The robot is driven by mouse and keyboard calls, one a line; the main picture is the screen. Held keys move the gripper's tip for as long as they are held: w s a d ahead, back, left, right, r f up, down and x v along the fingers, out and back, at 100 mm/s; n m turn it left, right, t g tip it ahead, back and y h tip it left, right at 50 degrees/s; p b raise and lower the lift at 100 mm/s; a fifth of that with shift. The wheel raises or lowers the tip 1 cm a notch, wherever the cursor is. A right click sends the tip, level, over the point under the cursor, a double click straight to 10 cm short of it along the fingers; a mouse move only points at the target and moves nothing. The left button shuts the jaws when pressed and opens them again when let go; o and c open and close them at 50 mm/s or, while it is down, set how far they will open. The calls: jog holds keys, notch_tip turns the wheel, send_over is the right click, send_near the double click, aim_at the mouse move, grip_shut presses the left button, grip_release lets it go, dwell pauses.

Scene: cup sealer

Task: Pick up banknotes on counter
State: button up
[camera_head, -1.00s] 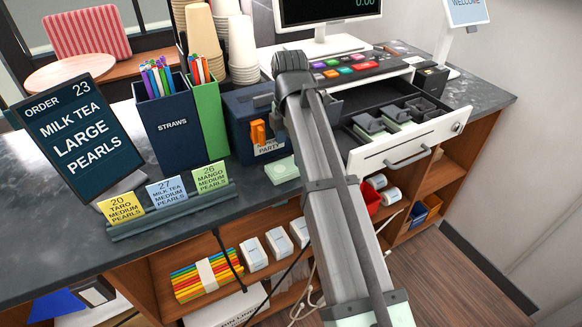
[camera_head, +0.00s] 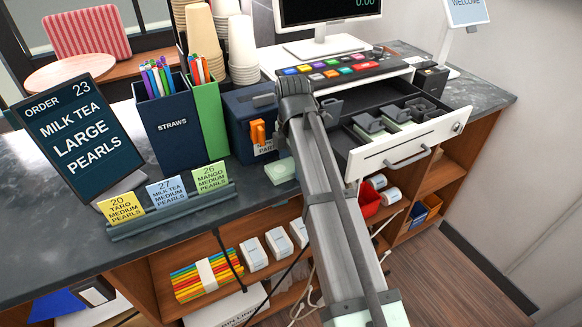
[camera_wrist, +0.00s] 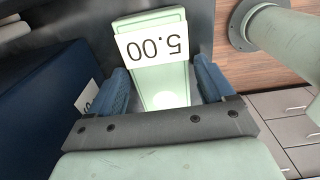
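A pale green banknote stack (camera_head: 281,172) lies on the counter in front of the dark blue box, partly hidden by my arm in the head view. In the wrist view the stack (camera_wrist: 162,84) carries a white label reading 5.00, upside down. My gripper (camera_wrist: 164,88) is open, with one blue finger at each side of the stack. A narrow gap shows at the right finger; whether the left finger touches is unclear. In the head view my fingers are hidden behind my arm.
The dark blue box (camera_head: 244,118) stands close behind the banknotes, beside the straw holder (camera_head: 170,132). To the right, the open cash drawer (camera_head: 404,142) juts past the counter edge. A card stand (camera_head: 171,210) sits at the front left.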

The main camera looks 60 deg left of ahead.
jog(key=c, duration=0.8)
jog(key=shift+r, duration=0.1)
